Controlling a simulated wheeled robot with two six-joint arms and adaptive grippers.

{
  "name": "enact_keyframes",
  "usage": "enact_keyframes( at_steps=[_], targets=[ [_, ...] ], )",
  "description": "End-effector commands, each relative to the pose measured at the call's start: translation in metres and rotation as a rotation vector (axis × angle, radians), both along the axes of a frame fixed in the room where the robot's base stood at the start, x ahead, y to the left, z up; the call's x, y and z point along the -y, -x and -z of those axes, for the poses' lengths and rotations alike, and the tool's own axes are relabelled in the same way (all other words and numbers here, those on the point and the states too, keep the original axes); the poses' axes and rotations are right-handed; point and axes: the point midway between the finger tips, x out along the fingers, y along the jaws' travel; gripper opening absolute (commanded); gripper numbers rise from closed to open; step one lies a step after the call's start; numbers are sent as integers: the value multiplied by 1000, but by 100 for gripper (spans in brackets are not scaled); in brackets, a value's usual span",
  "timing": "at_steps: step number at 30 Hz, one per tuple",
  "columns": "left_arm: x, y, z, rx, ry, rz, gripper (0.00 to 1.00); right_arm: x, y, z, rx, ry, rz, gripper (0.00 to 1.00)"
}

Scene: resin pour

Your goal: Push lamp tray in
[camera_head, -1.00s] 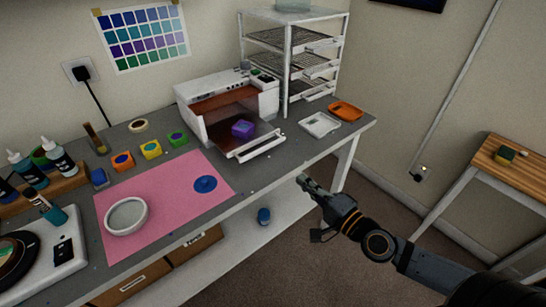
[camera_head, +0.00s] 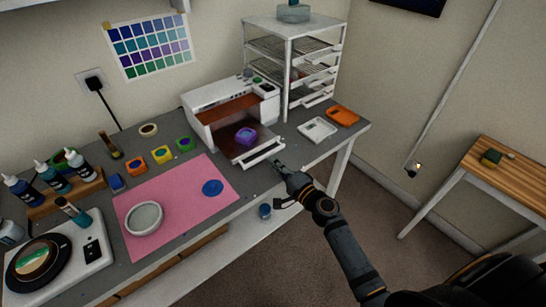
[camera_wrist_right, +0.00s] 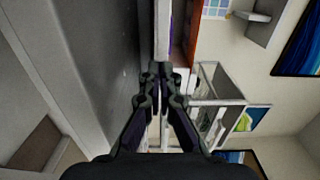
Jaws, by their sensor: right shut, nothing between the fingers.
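The white curing lamp (camera_head: 205,97) stands at the back of the grey bench, its front open. Its lamp tray (camera_head: 263,152) is pulled out toward me, with a white front bar and a purple mould (camera_head: 245,136) on it. My right gripper (camera_head: 277,166) is shut and empty, its tips just in front of the tray's front bar, near its right half. In the right wrist view the shut fingertips (camera_wrist_right: 160,70) point at the white tray front (camera_wrist_right: 162,32); whether they touch it I cannot tell. My left gripper is not in view.
A white rack (camera_head: 290,60) stands right of the lamp. A white dish (camera_head: 318,129) and an orange dish (camera_head: 343,116) lie near the bench's right end. A pink mat (camera_head: 180,200) with a bowl (camera_head: 144,218) is at left, with small coloured moulds behind.

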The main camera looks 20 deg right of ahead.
Motion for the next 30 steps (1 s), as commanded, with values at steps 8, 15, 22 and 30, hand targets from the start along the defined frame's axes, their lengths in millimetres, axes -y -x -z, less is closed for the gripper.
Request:
enact_keyframes(
  at_steps=[8, 15, 22, 30],
  targets=[
    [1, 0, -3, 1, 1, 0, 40, -4, -10, 1, -1, 0, 0, 0],
    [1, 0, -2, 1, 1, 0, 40, -4, -11, 1, 0, 0, 1, 0],
    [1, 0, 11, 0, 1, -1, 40, -20, -56, 3, 5, -2, 1, 0],
    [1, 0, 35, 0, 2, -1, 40, -42, -116, 4, 2, -1, 1, 0]
  ],
)
